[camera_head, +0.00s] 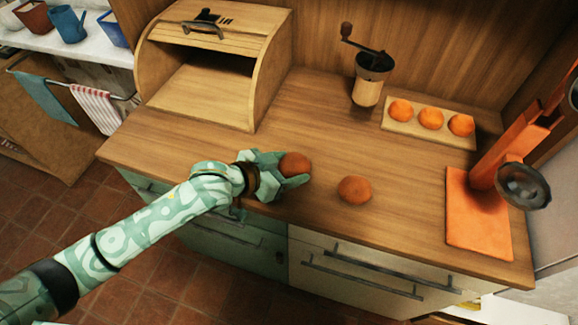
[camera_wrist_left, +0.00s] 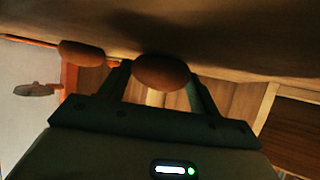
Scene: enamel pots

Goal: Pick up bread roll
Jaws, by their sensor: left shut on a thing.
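My left gripper (camera_head: 288,176) is over the front part of the wooden counter (camera_head: 330,125). It is shut on a brown bread roll (camera_head: 294,164), which sits between its fingers. In the left wrist view the same roll (camera_wrist_left: 162,71) shows between the two dark fingers. I cannot tell whether the held roll touches the counter. A second bread roll (camera_head: 354,190) lies on the counter to the right of the gripper, apart from it. It also shows in the left wrist view (camera_wrist_left: 82,53). My right gripper is not in view.
An open wooden bread box (camera_head: 272,75) stands at the back left. An orange mat (camera_head: 470,232) and orange stand (camera_head: 505,155) are at the right. The counter's middle is clear.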

